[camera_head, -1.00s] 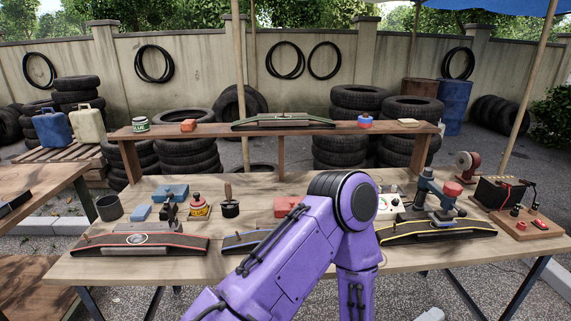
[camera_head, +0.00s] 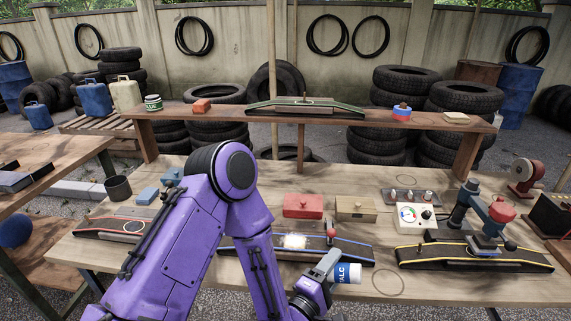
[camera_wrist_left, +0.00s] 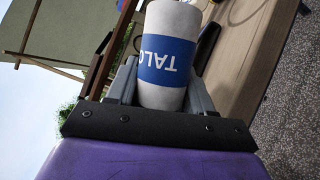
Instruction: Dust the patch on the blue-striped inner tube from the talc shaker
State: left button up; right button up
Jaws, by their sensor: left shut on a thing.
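The blue-striped inner tube (camera_head: 345,251) lies on the workbench in front of me, with a bright white area (camera_head: 294,241) on its top; I cannot tell patch from powder there. My purple left arm covers part of its left side. My left gripper (camera_head: 327,272) is shut on the talc shaker (camera_head: 347,273), a white cylinder with a blue label, just in front of the tube's right half. The shaker lies roughly sideways in the head view. In the left wrist view, the shaker (camera_wrist_left: 168,55) sits between both fingers (camera_wrist_left: 160,88). My right gripper is out of view.
A red-striped tube (camera_head: 110,228) lies left and a yellow-striped tube (camera_head: 415,255) right. A red box (camera_head: 303,206), a wooden box (camera_head: 356,209) and a gauge box (camera_head: 414,218) stand behind. A thin ring marking (camera_head: 388,284) lies on bare bench right of the shaker.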

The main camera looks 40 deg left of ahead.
pick_arm(q)
jog(key=w+a+r+m+g+h+p, duration=0.1)
jog(key=a+r+m+g+h+p, duration=0.2)
jog(key=m, duration=1.1)
jog(key=w+a+r+m+g+h+p, duration=0.2)
jog(key=a+r+m+g+h+p, duration=0.2)
jog(key=a+r+m+p, duration=0.4)
notch_tip(320, 180, up, 9)
jog(key=m+g+p, duration=0.1)
jog(key=m+p, duration=0.3)
jog(key=m, duration=0.2)
jog(key=shift+w+a+r+h+p, duration=0.2)
jog(key=shift+w+a+h+p, duration=0.1)
jog(key=shift+a+p, duration=0.1)
